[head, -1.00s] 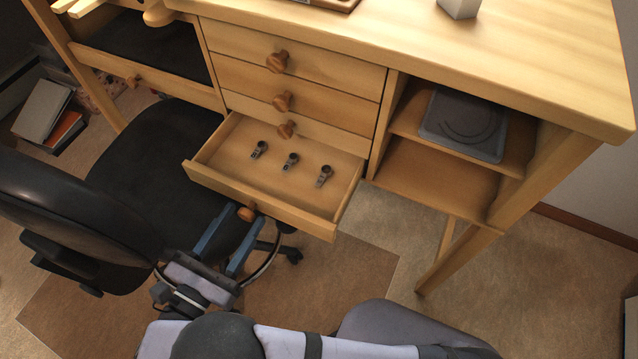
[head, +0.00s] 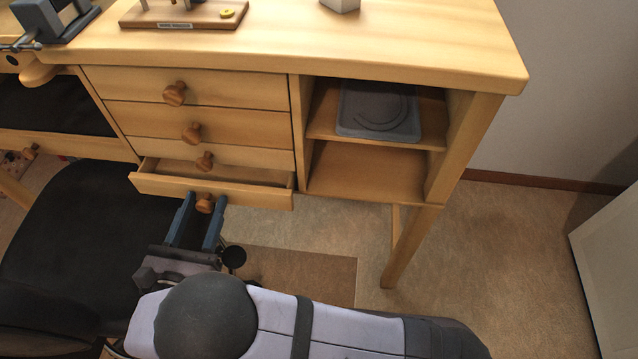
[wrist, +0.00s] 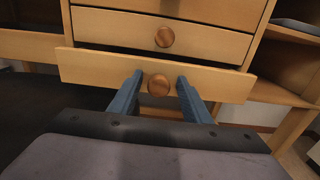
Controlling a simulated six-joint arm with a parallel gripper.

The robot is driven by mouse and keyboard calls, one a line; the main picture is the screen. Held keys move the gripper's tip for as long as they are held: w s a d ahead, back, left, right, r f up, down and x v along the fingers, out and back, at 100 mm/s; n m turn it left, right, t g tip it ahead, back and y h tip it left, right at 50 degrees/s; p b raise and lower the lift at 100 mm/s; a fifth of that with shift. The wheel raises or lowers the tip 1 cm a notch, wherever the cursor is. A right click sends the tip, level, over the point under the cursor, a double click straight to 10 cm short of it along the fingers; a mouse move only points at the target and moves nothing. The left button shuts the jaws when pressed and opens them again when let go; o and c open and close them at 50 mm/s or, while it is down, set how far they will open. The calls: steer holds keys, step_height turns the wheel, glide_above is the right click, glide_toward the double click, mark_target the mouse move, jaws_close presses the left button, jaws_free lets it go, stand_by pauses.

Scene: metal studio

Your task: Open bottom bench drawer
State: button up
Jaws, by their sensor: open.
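The bottom drawer (head: 262,193) of the wooden bench stands a little way out, with a narrow strip of its inside showing. Most of its inside is hidden from this angle. Its round wooden knob (head: 206,204) also shows in the wrist view (wrist: 158,86). My gripper (head: 203,199) is open, with one blue finger on each side of this knob. In the wrist view, my gripper (wrist: 159,82) shows a gap between each finger and the knob. The fingertips are close to the drawer front (wrist: 85,69); I cannot tell whether they touch it.
Closed drawers (head: 232,125) with knobs sit above the bottom one. An open shelf with a grey tray (head: 378,110) is to the right. A black chair (head: 75,225) stands at the left. The carpet (head: 480,270) at the right is clear up to a white box (head: 610,260).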

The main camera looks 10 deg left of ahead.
steer(key=s, duration=0.8)
steer(key=d+f+g+h, duration=0.2)
steer(key=d+f+g, duration=0.3)
steer(key=f, duration=0.5)
steer(key=s+d+m+g+h+p, duration=0.2)
steer(key=d+m+p, duration=0.1)
steer(key=d, duration=0.5)
steer(key=w+d+r+m+g+p, duration=0.2)
steer(key=r+p, duration=0.3)
steer(key=r, duration=0.3)
steer(key=w+d+r+m+g+h+p, duration=0.1)
steer(key=w+d+r+m+p, duration=0.3)
steer(key=r, duration=0.4)
steer(key=w+d+r+m+g+h+p, duration=0.1)
steer(key=w+d+r+m+g+p, duration=0.1)
steer(key=r+p, duration=0.4)
steer(key=shift+w+d+r+m+g, duration=0.4)
steer(key=shift+w+d+r, duration=0.15)
steer(key=shift+d+r, duration=0.65)
steer(key=shift+d+f, duration=0.1)
steer(key=shift+f, duration=0.25)
